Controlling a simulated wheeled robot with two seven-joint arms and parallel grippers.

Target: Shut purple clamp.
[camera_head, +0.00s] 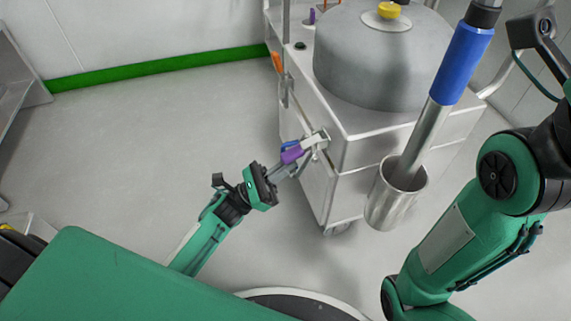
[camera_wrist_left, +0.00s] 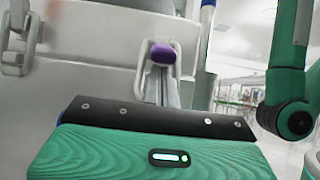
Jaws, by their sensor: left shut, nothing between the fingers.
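The purple clamp (camera_head: 292,154) is a toggle latch with a purple grip and a metal loop, on the near left corner of the steel cart. In the left wrist view its purple grip (camera_wrist_left: 163,54) sits inside the metal loop, just beyond my fingers. My left gripper (camera_head: 284,168) is shut and empty, its fingertips right at the purple grip from the lower left. In the left wrist view the shut fingers (camera_wrist_left: 166,92) reach toward the grip; I cannot tell whether they touch it. My right gripper is out of view.
The steel cart (camera_head: 345,170) carries a domed vessel (camera_head: 370,60) with a yellow knob. A blue-gripped rod (camera_head: 463,62) stands in a steel cup (camera_head: 392,205) in front of it. Another metal latch (camera_wrist_left: 20,45) shows in the left wrist view. The floor left of the cart is clear.

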